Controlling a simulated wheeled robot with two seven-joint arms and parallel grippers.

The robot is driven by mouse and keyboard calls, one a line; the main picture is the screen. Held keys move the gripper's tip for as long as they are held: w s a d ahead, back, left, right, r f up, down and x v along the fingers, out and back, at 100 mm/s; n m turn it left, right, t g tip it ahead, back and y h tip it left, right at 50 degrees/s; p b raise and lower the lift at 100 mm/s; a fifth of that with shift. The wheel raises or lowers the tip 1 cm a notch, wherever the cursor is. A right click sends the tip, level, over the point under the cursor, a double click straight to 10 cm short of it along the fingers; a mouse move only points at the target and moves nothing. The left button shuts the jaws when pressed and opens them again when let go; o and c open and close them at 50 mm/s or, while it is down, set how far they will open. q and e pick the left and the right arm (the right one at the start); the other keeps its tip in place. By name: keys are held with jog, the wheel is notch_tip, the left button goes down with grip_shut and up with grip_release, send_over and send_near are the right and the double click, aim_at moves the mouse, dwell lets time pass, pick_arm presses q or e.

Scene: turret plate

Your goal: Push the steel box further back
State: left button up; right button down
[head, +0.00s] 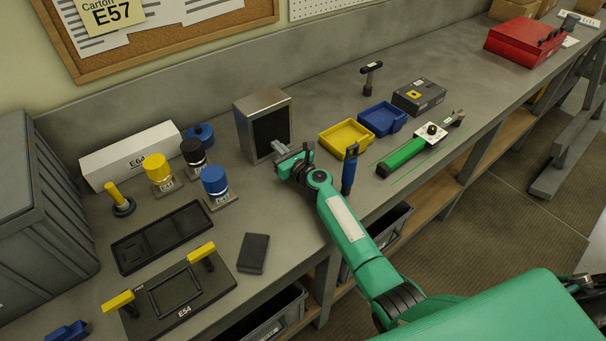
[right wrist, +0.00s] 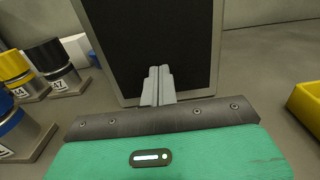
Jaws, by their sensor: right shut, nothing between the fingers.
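The steel box (head: 264,121) stands upright on the grey workbench, with a bright metal frame and a dark front face. It also fills the top of the right wrist view (right wrist: 152,40). My right gripper (head: 279,148) is shut and empty, right in front of the box's dark face near its lower part. In the right wrist view its closed fingertips (right wrist: 158,72) overlap the lower middle of that face. I cannot tell whether they touch it.
A yellow bin (head: 345,138) and a blue bin (head: 382,118) stand right of the box. A blue-topped canister (head: 214,181) and others stand to its left. A blue-handled tool (head: 349,169) stands beside my right arm. Some bench shows behind the box, before the back ledge (head: 200,100).

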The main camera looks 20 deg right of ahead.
jog(key=b+x, duration=0.2)
jog(key=x, duration=0.1)
jog(key=b+x, duration=0.1)
jog(key=x, duration=0.3)
jog(key=shift+w+a+f+b, duration=0.15)
jog(key=shift+w+f+b, duration=0.1)
jog(key=shift+b, duration=0.1)
jog(key=shift+w+a+r, duration=0.15)
jog(key=shift+w, duration=0.2)
